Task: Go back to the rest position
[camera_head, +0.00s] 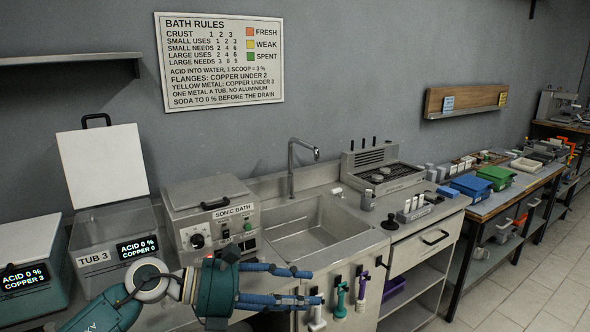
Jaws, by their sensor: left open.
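My left gripper (315,286) reaches in from the lower left and points right, in front of the counter's front edge. Its blue fingers are spread apart and nothing is between them. Its wrist is in front of the sonic bath (212,212) and the lower part of the sink unit. My right gripper is not in view.
Tub 3 (96,258) has its lid raised, left of the sonic bath. A sink (318,236) with a tall tap (291,165) is set in the counter. Green and purple-handled tools (341,299) hang on the front near my fingers. Open floor (530,270) lies at right.

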